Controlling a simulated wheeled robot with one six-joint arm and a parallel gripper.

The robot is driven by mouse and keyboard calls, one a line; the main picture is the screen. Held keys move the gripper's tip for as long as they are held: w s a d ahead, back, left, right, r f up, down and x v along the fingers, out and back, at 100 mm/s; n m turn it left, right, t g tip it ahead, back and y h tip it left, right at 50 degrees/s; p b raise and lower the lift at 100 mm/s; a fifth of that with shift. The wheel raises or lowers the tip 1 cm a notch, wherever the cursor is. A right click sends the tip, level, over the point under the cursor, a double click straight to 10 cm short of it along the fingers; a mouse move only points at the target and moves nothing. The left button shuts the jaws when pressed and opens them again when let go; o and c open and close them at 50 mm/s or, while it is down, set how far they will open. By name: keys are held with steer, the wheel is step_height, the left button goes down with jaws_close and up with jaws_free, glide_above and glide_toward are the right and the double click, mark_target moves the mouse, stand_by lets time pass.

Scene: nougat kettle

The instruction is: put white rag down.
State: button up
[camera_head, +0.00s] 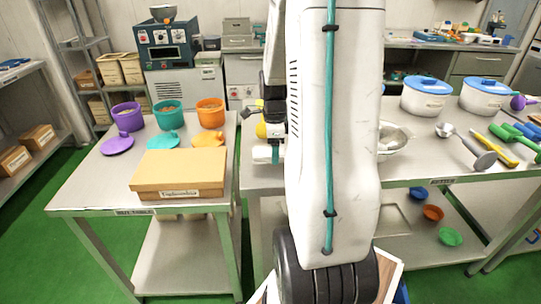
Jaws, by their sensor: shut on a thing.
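I cannot make out a white rag in this view. My large white arm link with a teal cable stands in the middle and hides much of the scene. My gripper's fingertips do not show, and what they hold is hidden behind the link. Just left of the link, dark and white parts with teal ends show over the middle table, probably part of my wrist. A yellow item (261,130) shows beside them, mostly covered.
The left table (82,190) bears a labelled cardboard box (180,173), purple (128,117), teal (168,115) and orange (210,113) pots, and lids. The right table (420,172) bears two blue-lidded white pots (426,97), ladles and coloured tools. Bare metal shows near both front edges.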

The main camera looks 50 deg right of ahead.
steer(key=shift+w+a+f, duration=0.1)
steer(key=shift+f, duration=0.65)
steer(key=shift+w+a+f, duration=0.1)
steer(key=shift+f, duration=0.6)
steer(key=shift+s+f, duration=0.1)
steer(key=shift+f, duration=0.1)
steer(key=o, duration=1)
steer(key=shift+o, duration=0.2)
